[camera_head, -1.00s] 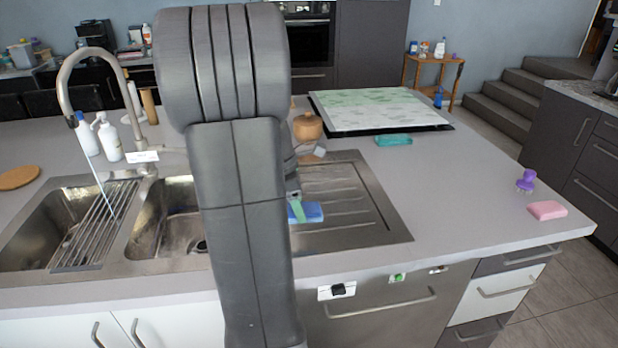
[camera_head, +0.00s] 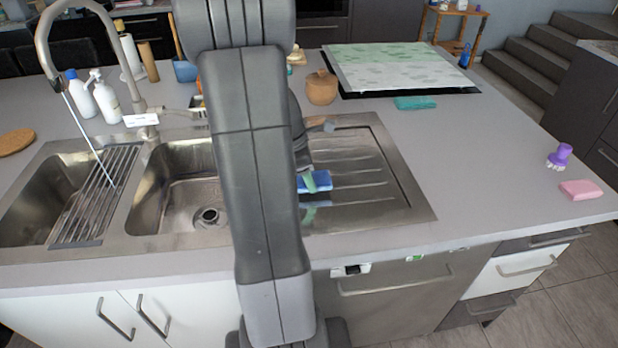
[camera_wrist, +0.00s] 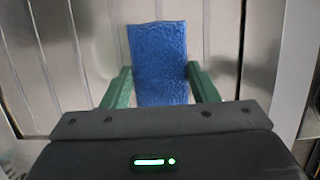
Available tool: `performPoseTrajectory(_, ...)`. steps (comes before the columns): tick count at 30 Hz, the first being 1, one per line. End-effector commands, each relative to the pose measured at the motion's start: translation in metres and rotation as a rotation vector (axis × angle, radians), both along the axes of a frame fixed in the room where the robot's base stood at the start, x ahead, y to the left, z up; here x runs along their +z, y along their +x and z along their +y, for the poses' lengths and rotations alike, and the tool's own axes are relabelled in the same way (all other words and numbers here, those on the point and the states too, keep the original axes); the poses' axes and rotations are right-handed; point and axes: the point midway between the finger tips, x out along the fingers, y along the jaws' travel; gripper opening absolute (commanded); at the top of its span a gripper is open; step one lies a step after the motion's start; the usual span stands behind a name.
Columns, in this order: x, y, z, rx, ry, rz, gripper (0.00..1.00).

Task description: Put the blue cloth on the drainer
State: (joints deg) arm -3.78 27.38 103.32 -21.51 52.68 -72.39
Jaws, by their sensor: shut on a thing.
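The blue cloth (camera_head: 318,181) is a small textured blue block shape over the ridged steel drainer (camera_head: 395,208), right of the sink bowls. In the wrist view the cloth (camera_wrist: 158,60) stands between the two green fingers of my gripper (camera_wrist: 160,88), with the ridged steel behind it. My gripper (camera_head: 310,182) is shut on the cloth. My arm hides part of the cloth and the drainer's left side in the head view. I cannot tell for sure whether the cloth touches the steel.
A tap (camera_head: 95,20), white bottles (camera_head: 105,100) and a rack (camera_head: 95,200) are at the left. A round wooden pot (camera_head: 321,88), a teal item (camera_head: 414,103) and a patterned board (camera_head: 400,68) lie behind. A pink sponge (camera_head: 581,190) and purple brush (camera_head: 559,156) sit right.

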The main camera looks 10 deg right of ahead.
Motion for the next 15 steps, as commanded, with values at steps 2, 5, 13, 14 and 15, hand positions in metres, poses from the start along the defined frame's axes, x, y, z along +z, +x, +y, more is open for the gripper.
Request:
performPoseTrajectory(2, -0.011, -0.001, 0.0, -0.001, 0.0, 0.003, 0.36)
performPoseTrajectory(5, -0.015, 0.0, 0.0, -0.001, 0.001, 0.001, 0.36)
performPoseTrajectory(13, -0.017, 0.0, 0.0, -0.001, 0.001, 0.0, 0.36)
performPoseTrajectory(14, -0.018, 0.0, 0.0, -0.001, 0.001, 0.0, 0.36)
performPoseTrajectory(15, -0.018, 0.0, 0.0, -0.001, 0.001, 0.0, 0.56)
